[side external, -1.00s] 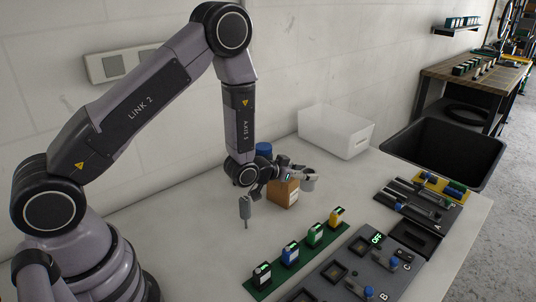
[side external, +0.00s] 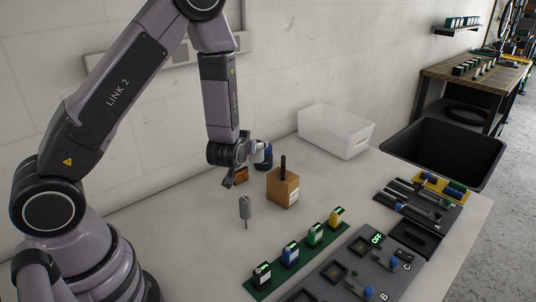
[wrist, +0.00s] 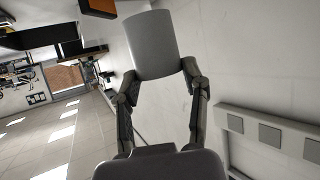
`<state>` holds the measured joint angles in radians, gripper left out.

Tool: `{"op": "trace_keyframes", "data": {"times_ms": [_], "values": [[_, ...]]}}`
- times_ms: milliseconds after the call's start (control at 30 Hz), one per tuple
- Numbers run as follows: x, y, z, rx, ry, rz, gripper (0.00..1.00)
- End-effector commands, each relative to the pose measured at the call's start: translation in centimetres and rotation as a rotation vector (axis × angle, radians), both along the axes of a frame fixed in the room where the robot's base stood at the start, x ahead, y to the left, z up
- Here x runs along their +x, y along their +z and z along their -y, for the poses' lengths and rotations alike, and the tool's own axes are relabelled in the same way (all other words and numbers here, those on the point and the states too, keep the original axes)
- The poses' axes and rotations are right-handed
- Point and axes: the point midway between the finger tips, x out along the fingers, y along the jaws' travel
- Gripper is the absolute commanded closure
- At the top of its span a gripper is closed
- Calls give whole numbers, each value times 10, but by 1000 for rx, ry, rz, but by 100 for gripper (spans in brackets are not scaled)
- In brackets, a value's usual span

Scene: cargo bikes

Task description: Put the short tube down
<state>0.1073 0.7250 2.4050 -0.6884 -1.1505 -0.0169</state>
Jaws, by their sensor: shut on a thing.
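The short tube is a plain grey cylinder (wrist: 156,40), held between the fingertips of my gripper (wrist: 161,74) in the wrist view. The fingers press on its two sides near the end closer to the camera. In the side view my gripper (side external: 238,165) is over the rear of the white table, left of the wooden block, and the tube cannot be made out clearly. The tube appears clear of the tabletop.
A wooden block (side external: 283,190) with an upright dark peg stands right of my gripper. A blue container (side external: 264,157) and a small orange-brown item (side external: 241,175) are close by. A grey stemmed piece (side external: 245,207) is in front. A green rack (side external: 297,262) and white bin (side external: 335,130) stand further right.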

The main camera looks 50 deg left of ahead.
Motion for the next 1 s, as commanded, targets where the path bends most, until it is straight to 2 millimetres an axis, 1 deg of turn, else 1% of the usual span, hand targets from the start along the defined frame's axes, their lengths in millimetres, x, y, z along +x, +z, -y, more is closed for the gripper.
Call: {"op": "trace_keyframes", "data": {"times_ms": [33,100,200,300,400,567,867,900,1000], "values": [[-13,0,-13,1,99,-1,96],[-32,0,-30,4,235,-3,96],[-59,1,-48,11,404,-6,96],[-83,2,-59,17,539,-9,96],[-102,2,-66,23,645,-10,96],[-130,4,-72,33,790,-13,96],[-130,-52,-72,37,787,-18,96],[-130,-61,-72,37,786,-17,96],[-130,-77,-72,36,786,-17,96]]}}
